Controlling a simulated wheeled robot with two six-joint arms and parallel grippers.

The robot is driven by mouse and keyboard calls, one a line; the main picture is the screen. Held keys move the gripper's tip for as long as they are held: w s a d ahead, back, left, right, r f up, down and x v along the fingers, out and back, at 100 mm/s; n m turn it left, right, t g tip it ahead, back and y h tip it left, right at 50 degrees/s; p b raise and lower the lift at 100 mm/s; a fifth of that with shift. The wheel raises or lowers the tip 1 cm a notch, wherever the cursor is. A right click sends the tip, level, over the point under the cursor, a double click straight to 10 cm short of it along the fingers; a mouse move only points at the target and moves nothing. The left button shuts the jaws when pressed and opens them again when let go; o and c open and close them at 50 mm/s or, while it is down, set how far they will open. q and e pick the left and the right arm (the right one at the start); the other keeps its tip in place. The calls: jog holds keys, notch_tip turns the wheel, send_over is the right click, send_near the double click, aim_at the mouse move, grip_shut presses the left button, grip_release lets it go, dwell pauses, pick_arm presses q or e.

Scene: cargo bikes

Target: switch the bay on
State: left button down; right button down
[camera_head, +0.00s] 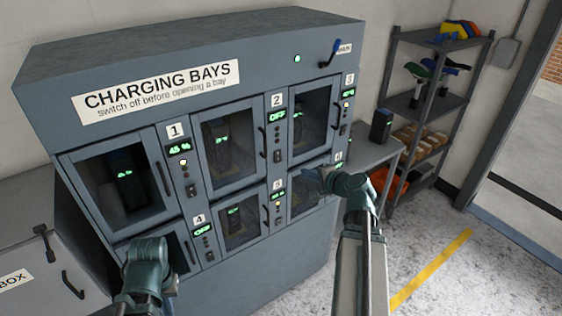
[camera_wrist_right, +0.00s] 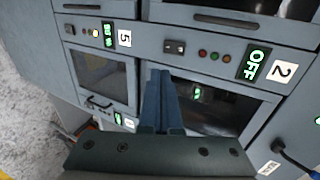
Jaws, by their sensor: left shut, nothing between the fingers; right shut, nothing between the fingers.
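The grey charging-bay cabinet (camera_head: 195,52) has numbered bays with windowed doors, displays and small switches. Bay 2's display (camera_head: 277,117) reads OFF, also in the right wrist view (camera_wrist_right: 256,62), and its switch (camera_wrist_right: 173,47) sits just beyond my right fingertips. Bay 4's display (camera_head: 202,231) reads OFF too. Bay 1's display (camera_head: 179,148) reads 45 %. My right gripper (camera_head: 312,181) is shut and empty before the lower right bays; its fingers (camera_wrist_right: 160,75) show in the right wrist view, contact unclear. My left gripper (camera_head: 125,303) is shut and low, before bay 4; its tips are mostly hidden.
A blue lever (camera_head: 335,50) and a lit lamp (camera_head: 297,58) are on the cabinet's upper right. Door handles (camera_head: 262,143) stick out beside the windows. A shelf rack (camera_head: 420,105) stands at right. A grey box (camera_head: 40,265) is at left. Floor at right is clear.

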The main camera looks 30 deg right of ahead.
jog(key=shift+w, duration=0.1)
jog(key=b, duration=0.4)
send_near(279, 162)
jog(key=x, duration=0.5)
jog(key=shift+b+x, duration=0.3)
jog(key=shift+x, duration=0.45)
jog(key=shift+w, duration=0.25)
